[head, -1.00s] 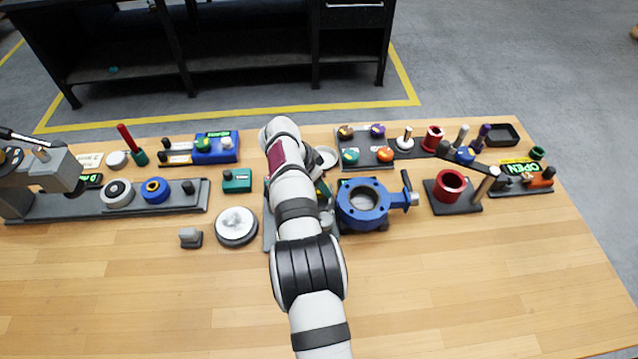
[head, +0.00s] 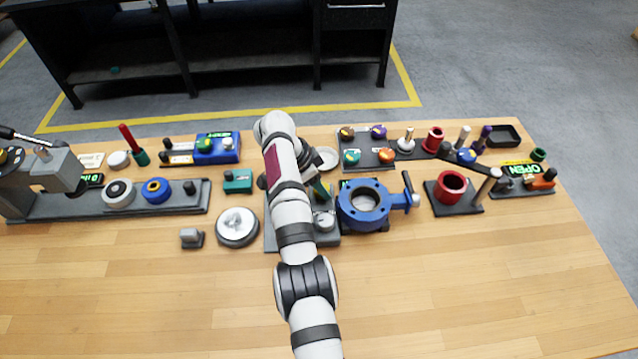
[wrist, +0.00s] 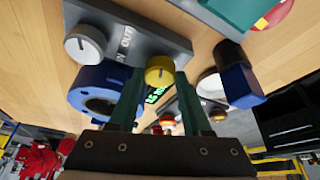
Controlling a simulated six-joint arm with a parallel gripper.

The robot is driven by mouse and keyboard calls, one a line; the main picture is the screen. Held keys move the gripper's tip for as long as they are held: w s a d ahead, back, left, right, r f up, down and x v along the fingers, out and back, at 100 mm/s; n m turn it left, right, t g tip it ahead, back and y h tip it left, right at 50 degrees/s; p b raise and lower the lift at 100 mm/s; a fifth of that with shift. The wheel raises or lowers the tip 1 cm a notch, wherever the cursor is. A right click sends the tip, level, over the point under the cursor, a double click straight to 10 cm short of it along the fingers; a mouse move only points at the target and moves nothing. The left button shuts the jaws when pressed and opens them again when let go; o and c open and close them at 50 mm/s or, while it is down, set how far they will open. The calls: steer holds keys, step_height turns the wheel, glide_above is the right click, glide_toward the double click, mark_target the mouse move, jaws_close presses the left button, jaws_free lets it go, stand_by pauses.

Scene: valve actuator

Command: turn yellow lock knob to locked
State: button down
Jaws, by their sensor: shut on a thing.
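The yellow lock knob (wrist: 159,71) shows in the wrist view, at the edge of a grey housing (wrist: 130,28). My gripper (wrist: 159,77) has its two dark green fingers on either side of this knob and is shut on it. The knob's pointer and any lock marking cannot be read. A white knob (wrist: 84,44) sits on the same housing, near lettering that reads "OUT". In the head view my arm covers most of this grey station (head: 330,240), and the yellow knob is hidden there.
A blue valve body (head: 364,205) stands just right of my arm. A round silver disc (head: 237,226) and a teal box (head: 237,181) are on its left. Several other fixtures line both sides. The front of the wooden table (head: 160,300) is clear.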

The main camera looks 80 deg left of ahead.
steer(key=shift+c, duration=1.7)
jaws_free()
steer(key=v, duration=1.2)
steer(key=shift+d, duration=0.1)
